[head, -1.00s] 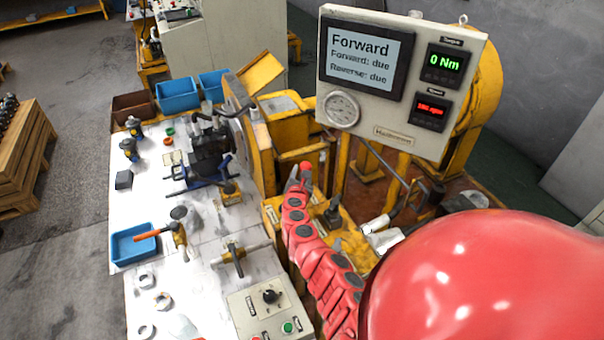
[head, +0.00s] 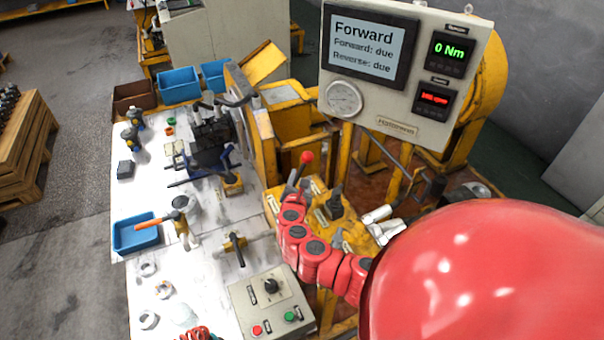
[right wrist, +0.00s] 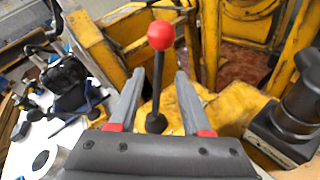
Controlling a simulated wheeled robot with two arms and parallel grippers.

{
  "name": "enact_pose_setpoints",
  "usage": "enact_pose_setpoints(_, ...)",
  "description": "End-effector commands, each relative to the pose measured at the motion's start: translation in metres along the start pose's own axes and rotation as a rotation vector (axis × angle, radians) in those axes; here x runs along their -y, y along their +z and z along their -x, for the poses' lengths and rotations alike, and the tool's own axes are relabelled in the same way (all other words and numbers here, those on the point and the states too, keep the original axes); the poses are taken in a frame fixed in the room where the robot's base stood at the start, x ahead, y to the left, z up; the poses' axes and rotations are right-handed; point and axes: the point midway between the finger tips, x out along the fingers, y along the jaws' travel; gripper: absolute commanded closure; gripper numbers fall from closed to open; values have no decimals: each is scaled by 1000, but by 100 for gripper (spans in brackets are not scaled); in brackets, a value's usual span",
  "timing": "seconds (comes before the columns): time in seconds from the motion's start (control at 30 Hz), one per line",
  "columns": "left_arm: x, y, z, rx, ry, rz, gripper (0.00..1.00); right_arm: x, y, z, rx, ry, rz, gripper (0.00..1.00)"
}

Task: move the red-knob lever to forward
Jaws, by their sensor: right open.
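The red-knob lever (head: 306,158) stands on the yellow control block at the centre of the head view. It also shows in the right wrist view (right wrist: 161,36), with its dark shaft running down to a black base. My right gripper (head: 294,189) is open at the lever. In the right wrist view its two grey fingers (right wrist: 152,98) lie on either side of the shaft, below the knob, with gaps on both sides. The fingers are small and partly hidden in the head view. My left gripper is not clearly seen.
The display panel (head: 404,70) reads Forward, with Forward: due and Reverse: due. A control box (head: 270,303) with a knob and buttons stands in front. Yellow frame parts stand behind the lever.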

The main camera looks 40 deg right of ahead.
Motion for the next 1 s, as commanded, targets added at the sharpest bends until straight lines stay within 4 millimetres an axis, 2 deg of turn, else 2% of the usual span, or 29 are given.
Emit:
enact_pose_setpoints(0.3, 0, 2, 10, 0, 0, 0, 52, 1, -3, 48, -4, 0, 2, 52)
enact_pose_setpoints(0.5, -1, 2, 12, 0, 0, 0, 52, 1, -1, 68, 0, -1, 0, 52)
enact_pose_setpoints(0.7, -1, 2, 13, 0, 0, 0, 52, 0, -1, 76, -2, 0, 1, 52)
enact_pose_setpoints(1.0, -1, 2, 13, 0, 0, 0, 52, 1, -1, 76, -2, -1, 1, 52)
